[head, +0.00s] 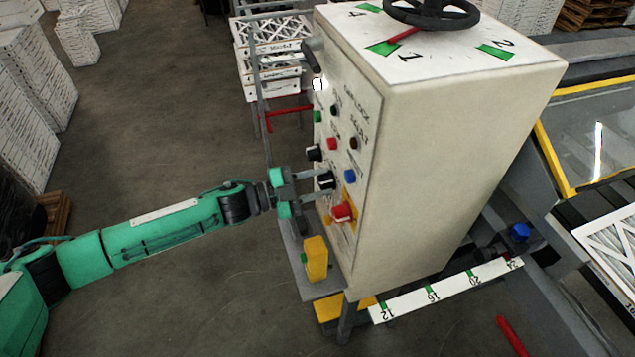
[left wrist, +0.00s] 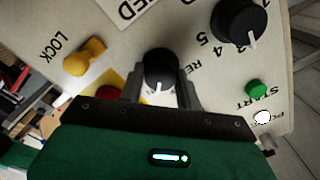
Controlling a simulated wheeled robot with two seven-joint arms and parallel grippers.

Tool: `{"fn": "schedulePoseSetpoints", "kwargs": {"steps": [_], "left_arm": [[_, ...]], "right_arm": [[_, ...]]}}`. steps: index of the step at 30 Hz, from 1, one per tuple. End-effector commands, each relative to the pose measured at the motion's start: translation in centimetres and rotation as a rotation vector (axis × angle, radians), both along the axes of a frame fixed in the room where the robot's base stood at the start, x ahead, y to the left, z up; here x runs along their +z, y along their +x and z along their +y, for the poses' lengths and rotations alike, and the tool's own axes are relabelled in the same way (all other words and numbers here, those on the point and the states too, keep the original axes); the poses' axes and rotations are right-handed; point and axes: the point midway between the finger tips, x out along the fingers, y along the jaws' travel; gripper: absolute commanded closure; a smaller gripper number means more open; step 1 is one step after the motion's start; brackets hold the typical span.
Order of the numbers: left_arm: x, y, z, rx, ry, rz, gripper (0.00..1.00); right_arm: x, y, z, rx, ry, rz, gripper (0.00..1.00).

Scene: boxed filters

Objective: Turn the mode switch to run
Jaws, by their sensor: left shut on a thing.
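A black knob with a white pointer line, which I take for the mode switch, is on the front of the cream control box; it shows in the head view (head: 326,180) and the left wrist view (left wrist: 160,68). My left gripper (head: 312,186) reaches in from the left, and its two fingers (left wrist: 160,88) are shut on this knob, one on each side. In the left wrist view the pointer line points down toward the gripper. The lettering beside the knob is partly hidden by a finger, so I cannot read its setting. My right gripper is not in view.
A second black knob (left wrist: 240,22) with numbers, a yellow LOCK switch (left wrist: 85,57), a green START button (left wrist: 257,88) and a red button (head: 342,212) are close by. A handwheel (head: 432,12) tops the control box (head: 450,150). Open floor lies left of it.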

Motion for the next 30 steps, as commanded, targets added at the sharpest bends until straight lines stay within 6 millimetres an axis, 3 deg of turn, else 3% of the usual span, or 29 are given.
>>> {"fn": "schedulePoseSetpoints", "kwargs": {"steps": [3,4,7,20,30], "left_arm": [[0.0,0.0,0.0,-0.001,0.0,-0.001,0.89],[0.0,0.0,0.0,-0.001,0.0,-0.001,0.64],[0.0,0.0,0.0,-0.001,0.0,-0.001,0.45],[-0.2,-0.3,0.9,0.001,0.001,0.0,0.45],[-0.4,-2.1,6.8,0.003,0.003,0.001,0.45]], "right_arm": [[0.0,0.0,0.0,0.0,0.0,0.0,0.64],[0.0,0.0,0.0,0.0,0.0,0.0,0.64],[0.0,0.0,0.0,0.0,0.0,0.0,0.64],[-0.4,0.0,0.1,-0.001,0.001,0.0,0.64],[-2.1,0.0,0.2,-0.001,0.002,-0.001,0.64]]}}
